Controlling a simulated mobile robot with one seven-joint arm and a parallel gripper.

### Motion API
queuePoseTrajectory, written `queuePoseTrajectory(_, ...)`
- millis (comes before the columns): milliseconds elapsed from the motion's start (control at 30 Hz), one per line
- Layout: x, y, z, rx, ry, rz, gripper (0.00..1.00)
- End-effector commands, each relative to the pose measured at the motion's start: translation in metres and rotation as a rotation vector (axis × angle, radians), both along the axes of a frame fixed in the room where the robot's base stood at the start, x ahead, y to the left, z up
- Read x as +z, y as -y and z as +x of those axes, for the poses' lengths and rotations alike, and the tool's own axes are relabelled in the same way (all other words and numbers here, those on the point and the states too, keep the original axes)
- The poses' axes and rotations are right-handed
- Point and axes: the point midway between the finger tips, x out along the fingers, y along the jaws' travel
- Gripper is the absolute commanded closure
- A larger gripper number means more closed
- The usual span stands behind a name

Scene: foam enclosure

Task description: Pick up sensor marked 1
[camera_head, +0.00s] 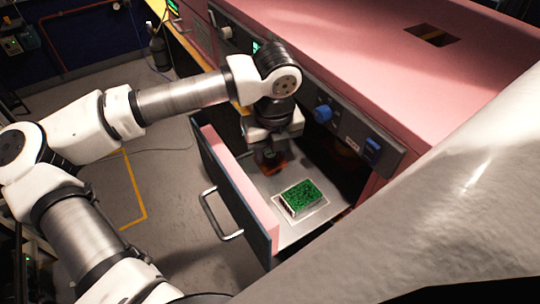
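A green, circuit-board-like block (302,196) with a pale side lies on a light outlined patch on the floor of an open drawer (243,205). No number can be read on it, so I cannot tell if it is the sensor marked 1. My gripper (270,160) points down into the back left of the drawer, behind and to the left of the green block and apart from it. A dark reddish-orange thing (279,168) shows at the fingertips. Shadow hides whether the fingers are open or touch it.
The drawer's pink-edged front has a metal handle (218,215). The pink cabinet (410,70) rises behind the drawer, with a dark panel carrying a blue knob (322,114). A large pale surface fills the lower right. Grey floor (170,190) lies open left of the drawer.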

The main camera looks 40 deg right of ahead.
Motion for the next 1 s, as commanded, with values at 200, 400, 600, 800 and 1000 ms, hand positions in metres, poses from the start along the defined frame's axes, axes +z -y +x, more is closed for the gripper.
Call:
queuePoseTrajectory(200, 0.0, 0.0, 0.0, 0.0, 0.0, 0.0, 0.93)
queuePoseTrajectory(400, 0.0, 0.0, 0.0, 0.0, 0.0, 0.0, 0.95)
queuePoseTrajectory(600, 0.006, 0.0, 0.001, 0.001, 0.0, 0.001, 0.95)
queuePoseTrajectory(800, 0.031, 0.0, 0.001, 0.001, 0.004, -0.001, 0.95)
queuePoseTrajectory(1000, 0.075, 0.0, 0.001, 0.004, 0.005, -0.001, 0.95)
